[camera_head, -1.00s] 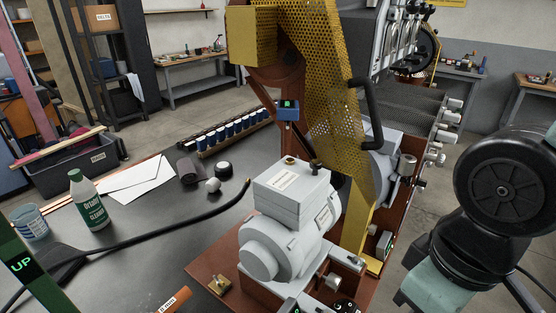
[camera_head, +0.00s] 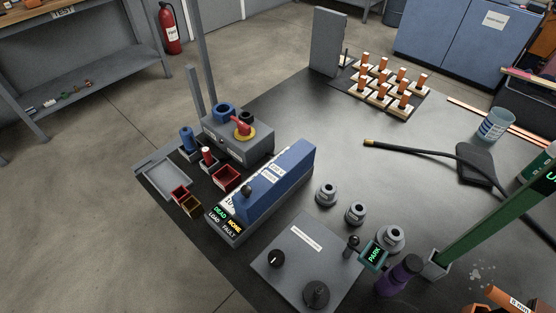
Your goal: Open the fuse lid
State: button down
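A long blue cover (camera_head: 290,165), which looks like the fuse lid, lies over a low grey box near the middle of the black table. It carries white labels too small to read surely. It looks shut, and what is under it is hidden. A small dark knob (camera_head: 247,189) sits at its near left side. My gripper is not in view.
A grey box with a red rotary switch (camera_head: 243,126) stands behind the blue cover. Small red bins (camera_head: 226,177) and fuse-like cylinders are left of it. Grey round fittings (camera_head: 327,193) stand right. A grey control plate (camera_head: 303,262) lies in front. Copper-topped blocks fill the back.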

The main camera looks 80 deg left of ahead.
aim_at(253, 199)
jog(key=u, duration=2.35)
jog(key=i+j+z, duration=0.2)
jog(key=z, duration=0.2)
